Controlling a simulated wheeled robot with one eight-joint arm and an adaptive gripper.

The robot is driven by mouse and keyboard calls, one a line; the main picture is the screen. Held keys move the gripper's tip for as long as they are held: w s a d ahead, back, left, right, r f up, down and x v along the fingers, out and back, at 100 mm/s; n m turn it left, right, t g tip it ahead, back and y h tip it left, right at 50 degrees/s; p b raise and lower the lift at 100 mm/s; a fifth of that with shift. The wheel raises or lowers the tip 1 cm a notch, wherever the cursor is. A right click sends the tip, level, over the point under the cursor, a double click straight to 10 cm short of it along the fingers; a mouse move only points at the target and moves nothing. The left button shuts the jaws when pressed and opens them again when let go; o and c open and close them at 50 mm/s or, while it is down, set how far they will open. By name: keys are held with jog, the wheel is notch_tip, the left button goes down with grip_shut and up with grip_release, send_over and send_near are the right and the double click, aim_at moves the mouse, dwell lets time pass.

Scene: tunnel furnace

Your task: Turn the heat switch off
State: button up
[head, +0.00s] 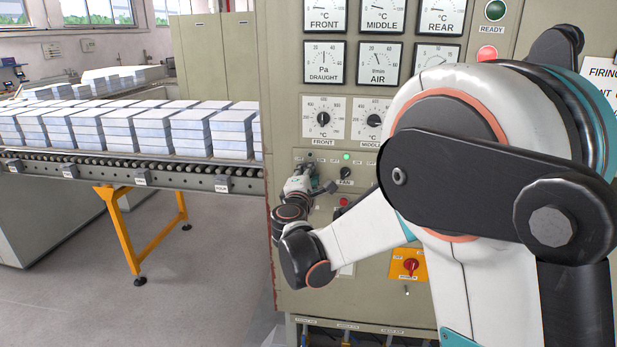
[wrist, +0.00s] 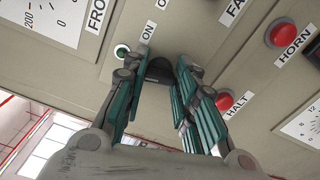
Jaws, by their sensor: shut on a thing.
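A black switch knob (wrist: 159,69) sits on the beige panel under a small round lamp (wrist: 122,51) and an ON label. I take it for the heat switch; its own name label does not show. My gripper (wrist: 158,76) is shut on this knob, one teal-jointed finger on each side. In the head view my gripper (head: 312,182) is at the panel, just left of the FAN switch (head: 345,174), and hides the knob. The knob's exact setting is hard to read because the fingers cover much of it.
A green lamp (head: 347,156) glows above the FAN switch. Red HALT (wrist: 223,101) and HORN (wrist: 282,32) buttons lie close to my fingers. A red switch on a yellow plate (head: 410,264) is lower on the panel. A conveyor (head: 120,175) with stacked blocks stands at left.

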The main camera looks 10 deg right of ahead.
jog(key=shift+n, duration=2)
jog(key=shift+o, duration=0.2)
jog(key=o, duration=0.8)
jog(key=shift+c, duration=0.2)
jog(key=shift+s, duration=0.15)
jog(key=v, duration=1.2)
